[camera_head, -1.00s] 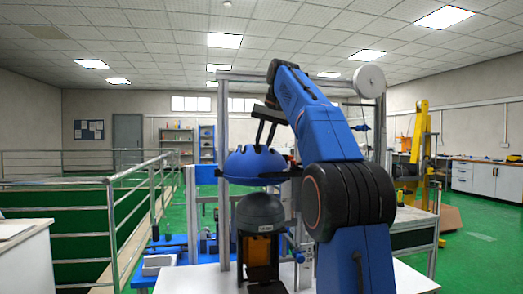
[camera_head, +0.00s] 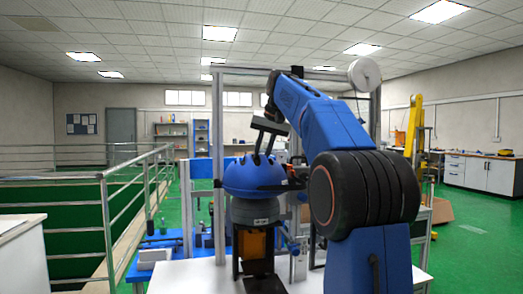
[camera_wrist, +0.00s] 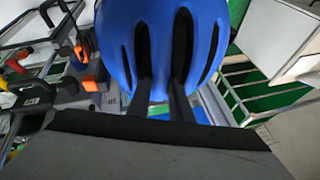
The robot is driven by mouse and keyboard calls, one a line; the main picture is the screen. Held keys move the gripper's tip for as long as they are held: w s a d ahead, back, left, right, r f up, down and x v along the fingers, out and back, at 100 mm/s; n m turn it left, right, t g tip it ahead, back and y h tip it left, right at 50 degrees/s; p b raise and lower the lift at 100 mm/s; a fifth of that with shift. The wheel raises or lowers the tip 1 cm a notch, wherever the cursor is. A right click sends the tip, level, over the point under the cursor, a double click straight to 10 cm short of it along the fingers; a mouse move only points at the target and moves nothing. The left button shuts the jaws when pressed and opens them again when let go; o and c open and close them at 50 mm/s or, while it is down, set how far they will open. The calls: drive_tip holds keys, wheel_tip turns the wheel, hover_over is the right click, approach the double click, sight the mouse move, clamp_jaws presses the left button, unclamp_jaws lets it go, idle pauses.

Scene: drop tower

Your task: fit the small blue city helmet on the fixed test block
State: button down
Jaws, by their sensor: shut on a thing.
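The blue helmet (camera_head: 254,174) is low over the grey test block (camera_head: 256,210) and covers its upper part in the head view. Whether the helmet is fully seated cannot be told. The block stands on a dark post with an amber-brown front, on the white table. My gripper (camera_head: 266,158) reaches down from above, its two dark fingers shut on the top of the helmet. In the wrist view the helmet (camera_wrist: 165,45) fills the upper middle, with the fingers (camera_wrist: 160,100) at its vents. The block is hidden there.
An aluminium tower frame (camera_head: 217,140) stands behind the block. A white table top (camera_head: 190,277) lies around the post. Railings (camera_head: 105,220) stand at left, and a blue bench (camera_head: 165,255) with tools is behind. A yellow frame (camera_head: 412,135) stands at right.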

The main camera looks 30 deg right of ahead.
drive_tip(key=shift+f, duration=4.05)
drive_tip(key=shift+s+f, duration=0.15)
drive_tip(key=shift+f, duration=0.4)
drive_tip(key=c, duration=1.7)
unclamp_jaws()
drive_tip(key=c, duration=0.3)
drive_tip(key=shift+o, duration=0.3)
drive_tip(key=shift+r, duration=0.6)
drive_tip(key=shift+o, duration=0.2)
drive_tip(key=shift+r, duration=0.7)
